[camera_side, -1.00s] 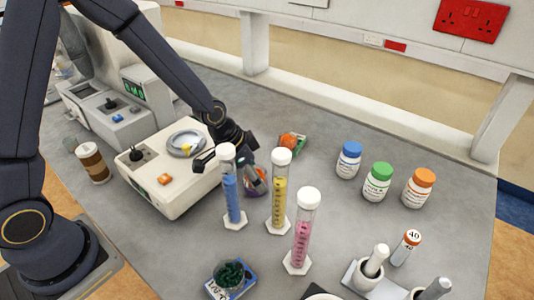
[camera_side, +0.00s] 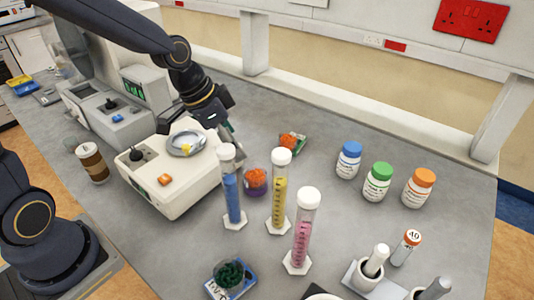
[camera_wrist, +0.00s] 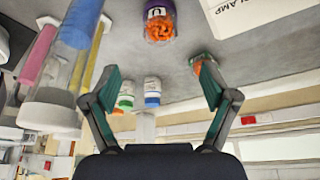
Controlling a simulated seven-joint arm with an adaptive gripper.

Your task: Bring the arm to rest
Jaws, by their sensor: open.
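My gripper (camera_side: 205,132) hangs above the back right part of the white balance (camera_side: 180,195), close to its round pan. It is open and holds nothing. In the wrist view, both green-tipped fingers of my gripper (camera_wrist: 158,70) are spread wide with empty space between them. A small purple pot of orange pieces (camera_side: 255,181) stands on the bench to the right of the balance, apart from my gripper. The purple pot also shows at the top of the wrist view (camera_wrist: 160,22).
Capped cylinders with blue (camera_side: 232,198), yellow (camera_side: 279,200) and pink (camera_side: 302,240) contents stand right of the balance. Bottles with blue (camera_side: 348,160), green (camera_side: 377,182) and orange (camera_side: 419,187) caps stand further right. A dish with a yellow piece (camera_side: 186,143) is on the balance.

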